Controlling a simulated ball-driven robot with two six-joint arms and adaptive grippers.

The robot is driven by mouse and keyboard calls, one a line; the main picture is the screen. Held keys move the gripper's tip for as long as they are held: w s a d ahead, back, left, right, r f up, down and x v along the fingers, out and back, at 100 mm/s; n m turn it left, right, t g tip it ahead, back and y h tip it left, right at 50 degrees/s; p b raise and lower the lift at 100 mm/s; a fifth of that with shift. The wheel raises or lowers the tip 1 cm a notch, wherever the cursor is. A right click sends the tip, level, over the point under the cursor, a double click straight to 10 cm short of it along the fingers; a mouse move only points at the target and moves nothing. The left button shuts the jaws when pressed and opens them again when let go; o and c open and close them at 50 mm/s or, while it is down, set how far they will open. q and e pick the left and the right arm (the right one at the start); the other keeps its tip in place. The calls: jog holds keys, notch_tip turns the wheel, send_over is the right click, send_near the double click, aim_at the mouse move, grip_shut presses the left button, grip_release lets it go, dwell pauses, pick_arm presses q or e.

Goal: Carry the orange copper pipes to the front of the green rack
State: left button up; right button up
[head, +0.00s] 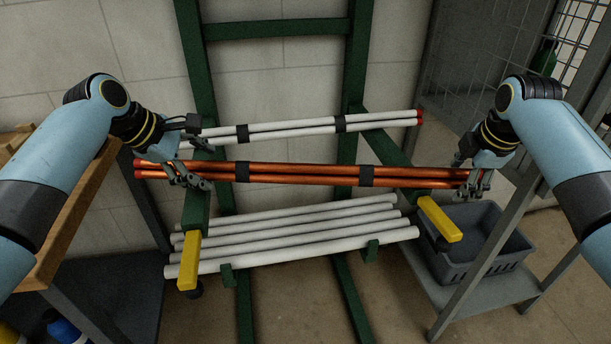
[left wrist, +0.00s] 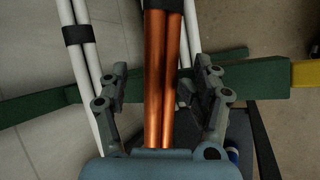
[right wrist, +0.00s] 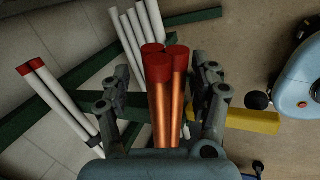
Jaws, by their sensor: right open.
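The orange copper pipes (head: 300,175), bundled with black bands and red end caps, lie level across the upper arms of the green rack (head: 195,212), between the white bundle behind and the yellow arm tips. I cannot tell for sure whether they touch the arms. My left gripper (head: 188,178) is at their left end; in the left wrist view its fingers stand apart on either side of the pipes (left wrist: 160,80), with gaps. My right gripper (head: 475,182) is at their right end; in the right wrist view its open fingers straddle the pipes (right wrist: 165,110) near the red caps.
A banded white pipe bundle (head: 290,129) lies further back on the same arms. Several loose white pipes (head: 300,240) lie on the lower level. The yellow tips (head: 440,218) stick out in front. A grey crate (head: 495,262) stands on a shelf at right; a wooden-edged bench (head: 85,215) is at left.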

pick_arm(q)
jog(key=shift+v, duration=2.35)
jog(key=shift+d, duration=0.1)
pick_arm(e)
jog(key=shift+o, duration=0.4)
jog(key=o, duration=0.3)
jog(key=shift+r, duration=0.1)
jog(key=v, duration=1.2)
